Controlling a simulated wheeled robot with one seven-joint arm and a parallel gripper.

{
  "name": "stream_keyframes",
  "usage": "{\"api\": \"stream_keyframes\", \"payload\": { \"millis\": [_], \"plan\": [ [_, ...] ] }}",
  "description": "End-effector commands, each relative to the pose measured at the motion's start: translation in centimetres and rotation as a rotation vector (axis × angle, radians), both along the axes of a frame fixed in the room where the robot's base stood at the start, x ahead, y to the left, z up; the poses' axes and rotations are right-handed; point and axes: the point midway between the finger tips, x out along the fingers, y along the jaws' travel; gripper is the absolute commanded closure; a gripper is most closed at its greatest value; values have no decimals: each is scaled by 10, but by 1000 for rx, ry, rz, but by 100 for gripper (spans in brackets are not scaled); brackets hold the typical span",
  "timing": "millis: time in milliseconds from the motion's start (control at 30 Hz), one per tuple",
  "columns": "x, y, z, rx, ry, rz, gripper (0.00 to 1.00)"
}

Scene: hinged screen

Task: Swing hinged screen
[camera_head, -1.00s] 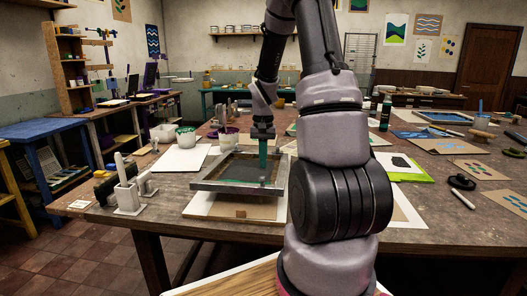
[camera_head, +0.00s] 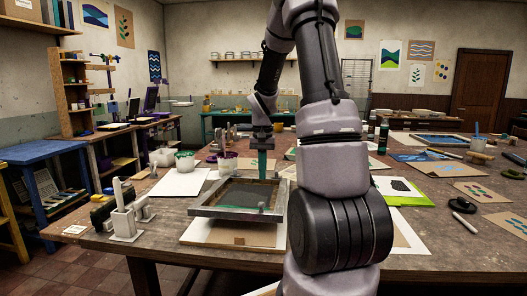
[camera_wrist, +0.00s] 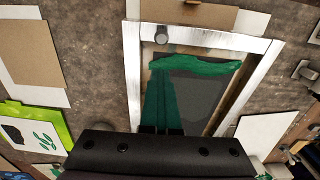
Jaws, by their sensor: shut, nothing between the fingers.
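The hinged screen (camera_head: 198,212) is a grey rectangular frame with dark mesh, lying low and nearly flat over a pale board (camera_head: 235,235) on the table. In the wrist view, the frame (camera_wrist: 134,75) has a band of green ink (camera_wrist: 195,65) across its mesh and a grey round knob (camera_wrist: 161,36) at its front bar. My gripper (camera_head: 262,174) points down over the screen with its teal fingers together and empty. The fingers (camera_wrist: 163,90) also show over the mesh in the wrist view. I cannot tell whether the tips touch it. My arm hides the table right of the screen.
A grey holder (camera_head: 124,222) with upright tools stands left of the screen. White paper (camera_head: 180,182) and pots (camera_head: 185,162) lie behind it. A green folder (camera_head: 405,191), a tape roll (camera_head: 463,205) and printed cards lie to the right. Bare tabletop shows left of the screen.

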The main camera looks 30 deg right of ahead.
Motion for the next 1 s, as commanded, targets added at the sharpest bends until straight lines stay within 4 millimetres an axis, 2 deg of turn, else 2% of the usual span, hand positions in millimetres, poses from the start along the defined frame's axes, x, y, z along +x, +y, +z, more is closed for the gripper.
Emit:
{"api": "stream_keyframes", "payload": {
  "millis": [1000],
  "plan": [
    [28, -19, 86, 0, -2, 0, 100]
  ]
}}
